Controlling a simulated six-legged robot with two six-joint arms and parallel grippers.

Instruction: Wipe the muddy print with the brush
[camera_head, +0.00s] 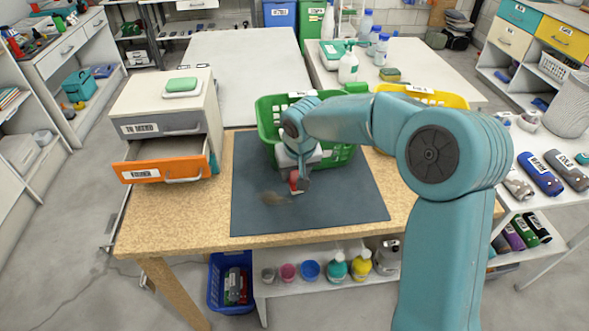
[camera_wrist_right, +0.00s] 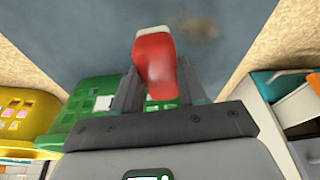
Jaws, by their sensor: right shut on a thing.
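The muddy print (camera_head: 272,198) is a brown smudge on the dark blue-grey mat (camera_head: 345,205) on the wooden table. It also shows, blurred, near the top of the right wrist view (camera_wrist_right: 200,25). My right gripper (camera_head: 299,182) is shut on the red brush (camera_wrist_right: 155,60) and points down over the mat, just right of the print. The brush shows small and red in the head view (camera_head: 293,178). I cannot tell whether its bristles touch the mat. My left gripper is not in view.
A green basket (camera_head: 267,122) stands at the mat's back edge, with a yellow basket (camera_head: 445,98) to its right. A drawer unit with an open orange-fronted drawer (camera_head: 140,172) stands left of the mat. The mat's front is clear.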

